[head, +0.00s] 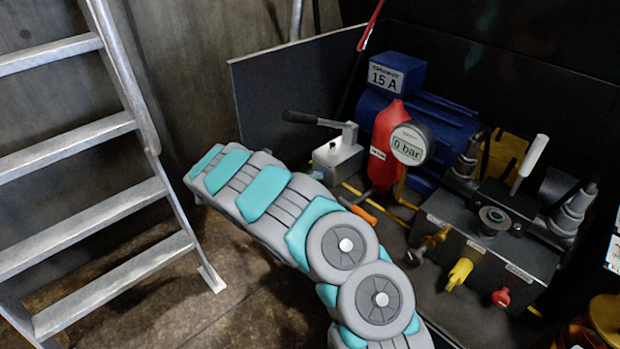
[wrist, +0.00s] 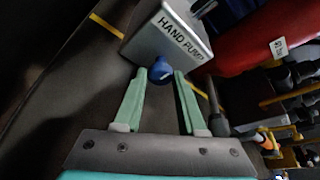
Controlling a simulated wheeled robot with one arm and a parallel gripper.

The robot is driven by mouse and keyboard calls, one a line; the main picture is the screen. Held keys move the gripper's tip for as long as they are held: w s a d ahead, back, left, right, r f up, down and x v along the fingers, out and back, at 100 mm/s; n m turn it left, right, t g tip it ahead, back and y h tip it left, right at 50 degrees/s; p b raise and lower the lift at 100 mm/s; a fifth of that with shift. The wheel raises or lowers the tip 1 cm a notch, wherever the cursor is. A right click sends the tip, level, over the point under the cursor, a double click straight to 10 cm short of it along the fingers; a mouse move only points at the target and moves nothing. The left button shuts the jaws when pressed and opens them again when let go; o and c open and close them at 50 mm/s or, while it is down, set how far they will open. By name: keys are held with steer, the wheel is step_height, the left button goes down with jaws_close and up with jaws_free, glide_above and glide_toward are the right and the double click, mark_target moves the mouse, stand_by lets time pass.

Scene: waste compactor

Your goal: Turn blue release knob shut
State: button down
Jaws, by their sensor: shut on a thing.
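The blue release knob (wrist: 160,71) shows in the wrist view at the lower end of the grey hand pump block (wrist: 168,38), which is labelled HAND PUMP. My gripper (wrist: 160,76) has its two pale green fingers on either side of the knob and is shut on it. A small white mark shows on the knob's face. In the head view the hand pump (head: 338,160) stands beyond my arm, with its black-gripped lever pointing left. The knob and my fingers are hidden behind my arm there.
A red cylinder (head: 385,145) with a gauge (head: 409,143) reading 0 bar stands right of the pump. A valve block (head: 490,240) with yellow and red knobs is further right. A metal ladder (head: 90,140) stands at left. A dark panel (head: 285,90) rises behind the pump.

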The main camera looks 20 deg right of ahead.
steer(key=c, duration=0.5)
jaws_free()
steer(key=shift+a, duration=0.1)
steer(key=v, duration=0.7)
steer(key=shift+a+b, duration=0.3)
